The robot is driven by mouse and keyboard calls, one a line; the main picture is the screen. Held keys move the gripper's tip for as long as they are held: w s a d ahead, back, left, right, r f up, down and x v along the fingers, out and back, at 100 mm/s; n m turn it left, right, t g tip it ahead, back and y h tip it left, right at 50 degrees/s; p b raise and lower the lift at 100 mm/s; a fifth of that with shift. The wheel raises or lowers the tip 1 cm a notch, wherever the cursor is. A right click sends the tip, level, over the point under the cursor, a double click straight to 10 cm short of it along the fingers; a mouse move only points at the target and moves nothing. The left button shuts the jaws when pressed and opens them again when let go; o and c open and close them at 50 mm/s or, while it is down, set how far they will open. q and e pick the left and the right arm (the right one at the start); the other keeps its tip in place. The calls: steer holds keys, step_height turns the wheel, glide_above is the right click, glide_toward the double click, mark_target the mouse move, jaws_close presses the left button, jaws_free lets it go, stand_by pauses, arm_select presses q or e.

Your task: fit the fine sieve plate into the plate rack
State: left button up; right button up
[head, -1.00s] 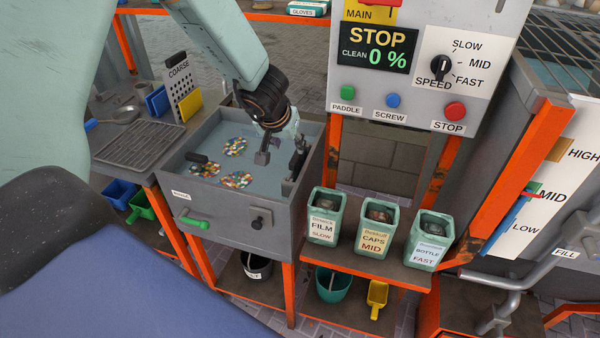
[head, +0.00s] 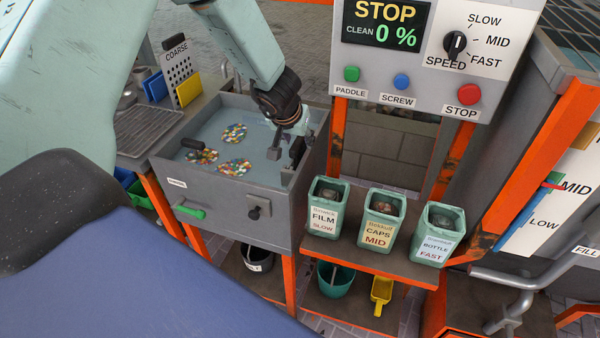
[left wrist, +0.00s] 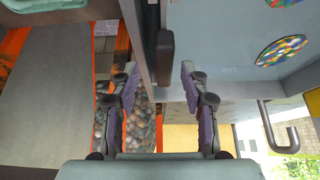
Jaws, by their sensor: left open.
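I cannot clearly make out a fine sieve plate. A perforated grey plate marked COARSE (head: 182,78) stands upright at the back left, between a blue piece (head: 155,86) and a yellow piece (head: 189,90); any rack holding them is mostly hidden. My left gripper (head: 284,146) is open, low over the right side of the grey water tank (head: 228,210). In the left wrist view, its open fingers (left wrist: 160,88) lie on either side of a dark upright block (left wrist: 165,58) by the tank wall; contact is unclear. My right gripper is not in view.
Colored flakes (head: 234,133) float in the tank. A ribbed drainboard (head: 148,130) lies left of it. Three green bins, FILM (head: 324,222), CAPS (head: 378,232) and BOTTLE (head: 436,247), stand on a shelf to the right, below the control panel (head: 400,60).

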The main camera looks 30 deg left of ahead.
arm_select(q)
steer(key=shift+w+a+f, duration=0.3)
steer(key=shift+a+f, duration=0.25)
steer(key=shift+d, duration=0.2)
steer(key=shift+c, duration=1.3)
steer(key=shift+s+d+r, duration=0.1)
steer(key=shift+d+r, duration=0.1)
steer(key=shift+r, duration=0.05)
steer(key=c, duration=0.3)
steer(key=shift+a+f, duration=0.15)
steer(key=shift+a, duration=0.15)
jaws_close()
steer(key=shift+d, duration=0.15)
steer(key=shift+d, duration=0.1)
